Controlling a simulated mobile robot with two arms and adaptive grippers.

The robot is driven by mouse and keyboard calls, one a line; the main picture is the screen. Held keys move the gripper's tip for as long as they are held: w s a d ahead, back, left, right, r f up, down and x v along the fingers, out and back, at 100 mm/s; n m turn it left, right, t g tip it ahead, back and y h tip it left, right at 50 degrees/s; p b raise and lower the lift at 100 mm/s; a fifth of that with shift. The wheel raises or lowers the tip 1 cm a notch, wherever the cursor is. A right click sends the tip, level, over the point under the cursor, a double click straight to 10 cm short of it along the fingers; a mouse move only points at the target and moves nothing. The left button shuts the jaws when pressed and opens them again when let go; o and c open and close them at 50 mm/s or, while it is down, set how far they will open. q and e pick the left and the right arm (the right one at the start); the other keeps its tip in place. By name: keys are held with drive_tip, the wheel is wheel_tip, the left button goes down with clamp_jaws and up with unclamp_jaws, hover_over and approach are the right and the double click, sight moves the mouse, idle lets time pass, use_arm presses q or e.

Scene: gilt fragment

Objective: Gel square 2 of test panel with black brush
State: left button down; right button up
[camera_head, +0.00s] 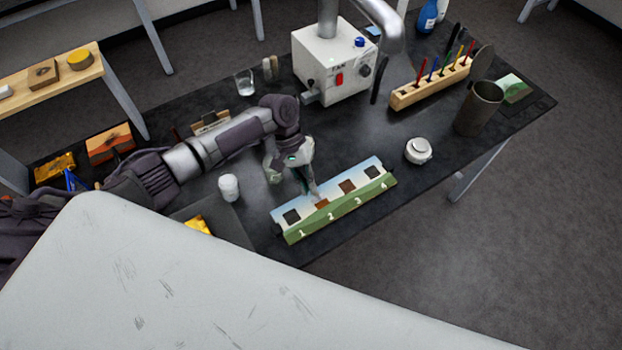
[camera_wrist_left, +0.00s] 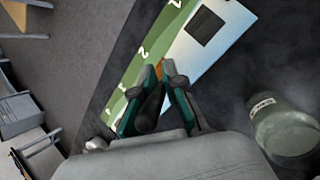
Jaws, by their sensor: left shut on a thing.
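The test panel (camera_head: 335,200) lies on the black table, pale blue above a green strip numbered 1 to 4. Square 2 (camera_head: 322,203) looks brown; square 1 (camera_head: 291,216) and square 4 (camera_head: 375,172) are dark, and square 3 (camera_head: 347,187) is brown. My left gripper (camera_head: 311,188) is just above the panel at square 2, pointing down. In the left wrist view its fingers (camera_wrist_left: 160,78) are shut on a dark handle (camera_wrist_left: 150,105), seemingly the black brush. The brush tip is largely hidden, so contact with the square cannot be told. My right gripper is not in view.
A white lidded jar (camera_head: 229,187) stands left of the panel, and a round white container (camera_head: 418,150) right of it. A wooden rack (camera_head: 432,84) holds several coloured brushes. A metal cup (camera_head: 478,108) and a white machine (camera_head: 332,65) stand farther back.

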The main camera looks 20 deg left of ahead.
use_arm(q)
drive_tip(key=shift+s+a, duration=0.4)
drive_tip(key=shift+s, duration=0.15)
drive_tip(key=shift+w+d+b, duration=0.35)
drive_tip(key=shift+w+d, duration=0.5)
drive_tip(key=shift+w, duration=0.25)
drive_tip(key=shift+s+a+p, duration=0.6)
drive_tip(key=shift+s+a, duration=0.3)
drive_tip(key=shift+s, duration=0.2)
drive_tip(key=shift+w+r, duration=0.1)
drive_tip(key=shift+r, duration=0.05)
drive_tip(key=shift+r, duration=1.9)
